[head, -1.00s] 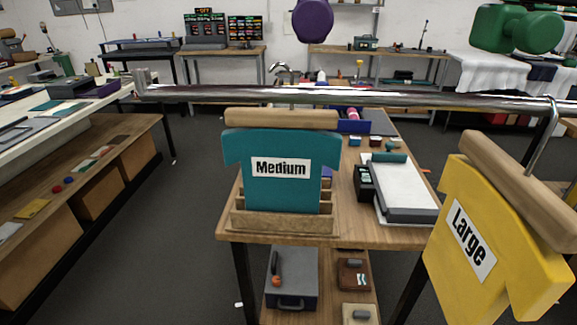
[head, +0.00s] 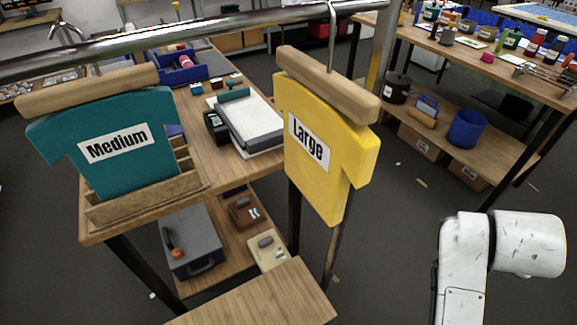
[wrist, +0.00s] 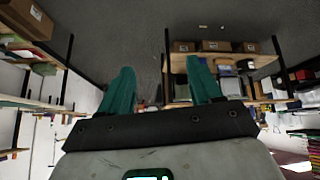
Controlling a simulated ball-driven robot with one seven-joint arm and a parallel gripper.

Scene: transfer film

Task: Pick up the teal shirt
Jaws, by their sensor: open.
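The teal shirt (head: 112,139) hangs from a wooden hanger (head: 88,91) on the metal rail at the left of the head view. It bears a white label reading "Medium". A yellow shirt (head: 327,152) labelled "Large" hangs from the same rail to its right. My gripper shows in the wrist view (wrist: 163,95), its two teal fingers apart with nothing between them. No shirt shows in the wrist view. In the head view a white part of my arm shows at the lower right, well away from the teal shirt, and the fingers are out of frame.
The metal rail (head: 215,27) crosses above a wooden table (head: 205,160). A wooden box (head: 145,198) stands on the table by the teal shirt's lower edge. A grey case (head: 192,242) sits on the lower shelf. Another bench (head: 490,70) is at the right, with open floor before it.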

